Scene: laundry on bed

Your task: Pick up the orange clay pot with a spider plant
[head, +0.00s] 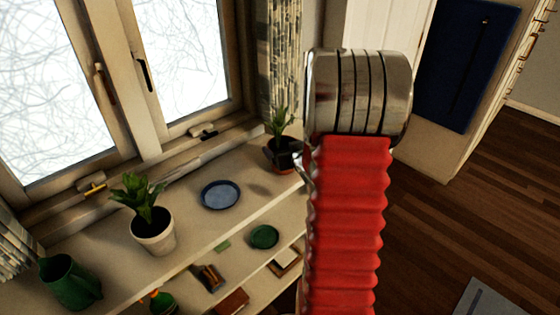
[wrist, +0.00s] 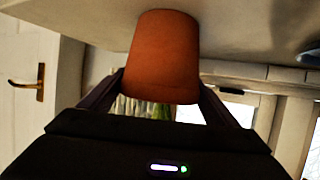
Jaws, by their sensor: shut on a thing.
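The orange clay pot (wrist: 162,55) fills the upper middle of the wrist view, which looks upside down. My gripper (wrist: 160,85) is shut on it, with one dark finger on each side. A little green foliage (wrist: 163,112) shows past its rim; most of the plant is hidden. In the head view, a leafy plant (head: 279,122) stands at the right end of the windowsill, above a dark shape with a reddish part, partly beside my arm. This seems to be the held pot with my gripper around it, but the detail is small.
A white pot with a plant (head: 153,230), a blue plate (head: 220,194) and a green jug (head: 70,280) stand on the sill (head: 190,250). A green dish (head: 264,237) and small items lie on the lower shelf. A patterned curtain (head: 282,55) hangs close behind the plant.

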